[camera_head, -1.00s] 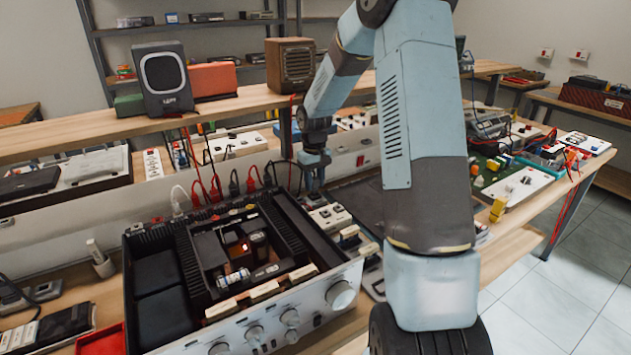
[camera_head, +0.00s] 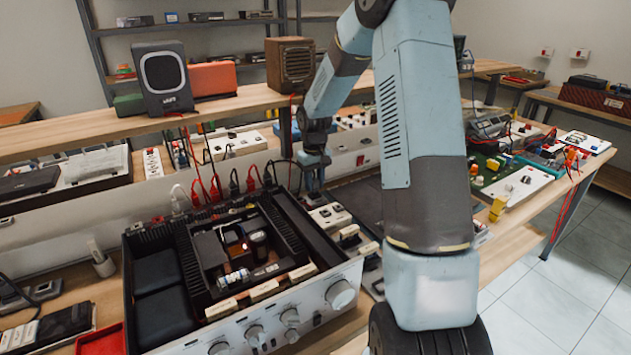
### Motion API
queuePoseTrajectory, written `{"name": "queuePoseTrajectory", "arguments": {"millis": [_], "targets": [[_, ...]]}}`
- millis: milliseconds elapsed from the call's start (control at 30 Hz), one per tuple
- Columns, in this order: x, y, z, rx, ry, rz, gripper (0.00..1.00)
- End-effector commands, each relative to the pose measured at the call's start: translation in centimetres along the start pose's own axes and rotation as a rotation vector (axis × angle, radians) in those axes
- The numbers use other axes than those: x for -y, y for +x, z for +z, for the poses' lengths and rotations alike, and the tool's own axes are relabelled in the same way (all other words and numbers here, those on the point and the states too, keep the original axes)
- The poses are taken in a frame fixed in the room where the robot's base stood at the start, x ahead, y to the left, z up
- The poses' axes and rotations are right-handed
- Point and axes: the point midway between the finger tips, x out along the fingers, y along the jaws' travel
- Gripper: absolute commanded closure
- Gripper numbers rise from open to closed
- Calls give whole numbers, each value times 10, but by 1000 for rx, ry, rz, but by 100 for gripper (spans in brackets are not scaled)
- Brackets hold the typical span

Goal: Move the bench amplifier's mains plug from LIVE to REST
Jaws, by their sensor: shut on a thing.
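The bench amplifier (camera_head: 345,290) is an open black chassis with a silver knobbed front, standing on the bench at the lower middle. A small orange light glows inside it. My gripper (camera_head: 315,180) points down behind the amplifier's back right corner, close to the pale panel along the bench. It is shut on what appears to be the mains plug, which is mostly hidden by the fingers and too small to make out. A dark cable (camera_head: 272,166) loops near the gripper. The LIVE and REST markings cannot be read from here.
White, red and dark plugs with leads (camera_head: 214,190) stand in a row behind the amplifier, left of my gripper. Pale blocks (camera_head: 330,216) lie to its right. A speaker (camera_head: 163,78) and a wooden box (camera_head: 290,64) stand on the raised shelf.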

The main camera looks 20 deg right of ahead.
Motion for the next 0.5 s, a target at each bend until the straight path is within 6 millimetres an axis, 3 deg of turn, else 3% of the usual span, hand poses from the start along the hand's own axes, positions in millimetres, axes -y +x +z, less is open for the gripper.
{"name": "queuePoseTrajectory", "arguments": {"millis": [500], "targets": [[0,5,0,0,0,0,92]]}}
